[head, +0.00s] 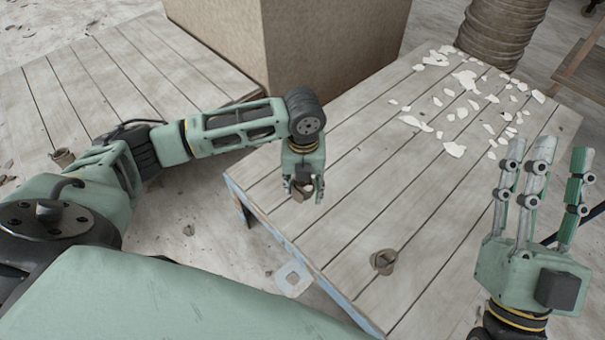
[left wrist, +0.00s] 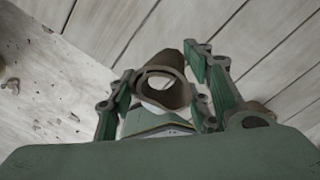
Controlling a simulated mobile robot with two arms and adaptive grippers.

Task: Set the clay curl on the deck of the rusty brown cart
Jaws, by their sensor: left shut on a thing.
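My left gripper (head: 303,188) is shut on a brown clay curl (head: 301,193) and holds it near the left edge of the plank table. In the left wrist view the held clay curl (left wrist: 164,88) shows as a ring-like roll between the green fingers. My right gripper (head: 540,190) is open and empty at the right, fingers pointing up. A second clay curl (head: 383,262) lies on the table planks, apart from both grippers. I cannot identify a rusty brown cart; only part of a brown wooden frame (head: 582,66) shows at the right edge.
The plank table (head: 340,215) has white shards (head: 466,80) scattered over its far end; its middle is clear. A large tan block (head: 300,45) stands behind. Another plank platform (head: 100,85) is at the left, with a small brown piece (head: 62,157) near it. A ribbed column (head: 500,28) stands at the back.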

